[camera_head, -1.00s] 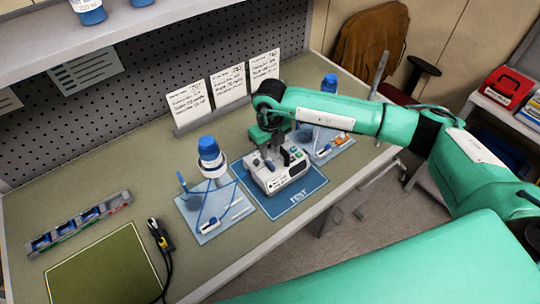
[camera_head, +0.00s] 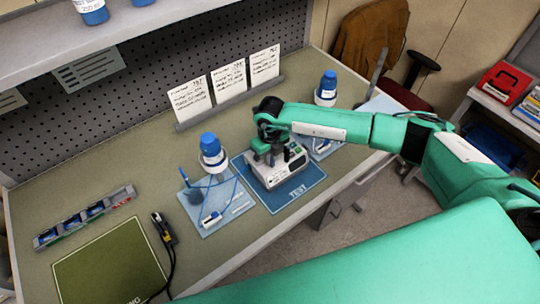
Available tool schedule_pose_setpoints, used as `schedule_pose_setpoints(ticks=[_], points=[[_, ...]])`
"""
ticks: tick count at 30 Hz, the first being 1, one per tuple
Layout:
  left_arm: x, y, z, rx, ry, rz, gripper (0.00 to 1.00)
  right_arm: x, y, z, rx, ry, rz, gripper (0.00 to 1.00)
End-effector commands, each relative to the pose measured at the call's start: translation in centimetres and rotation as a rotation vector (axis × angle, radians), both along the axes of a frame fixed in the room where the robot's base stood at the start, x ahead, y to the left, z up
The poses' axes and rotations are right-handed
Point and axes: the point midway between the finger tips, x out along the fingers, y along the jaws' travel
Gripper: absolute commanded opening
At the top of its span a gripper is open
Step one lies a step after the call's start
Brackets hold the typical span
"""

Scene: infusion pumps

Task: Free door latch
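A white and grey infusion pump (camera_head: 284,174) stands on the blue TEST mat (camera_head: 296,194) near the middle of the bench. My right gripper (camera_head: 271,158) points down over the top of the pump, at or just above its upper face. Its fingers are small and dark here, so I cannot tell whether they are open or touch the pump. The pump's door latch cannot be made out; the gripper covers part of the pump. My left gripper is not in view.
Clear trays with blue-capped bottles stand left (camera_head: 211,152) and right (camera_head: 327,88) of the pump. Upright cards (camera_head: 228,82) stand behind. A parts rack (camera_head: 84,219), a green mat (camera_head: 108,268) and a black cable plug (camera_head: 161,229) lie at the left.

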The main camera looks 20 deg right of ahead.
Motion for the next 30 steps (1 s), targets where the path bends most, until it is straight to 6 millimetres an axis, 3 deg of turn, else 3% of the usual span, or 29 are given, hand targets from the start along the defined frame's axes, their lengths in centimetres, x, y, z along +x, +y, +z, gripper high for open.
schedule_pose_setpoints(ticks=[11, 30], points=[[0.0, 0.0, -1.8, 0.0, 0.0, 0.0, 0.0, 0.1, 0.0, -0.4, 0.001, -0.002, 0.073, 0.0], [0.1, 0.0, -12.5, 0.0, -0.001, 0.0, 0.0, 0.0, 0.2, -0.8, 0.0, -0.005, 0.623, 0.0]])
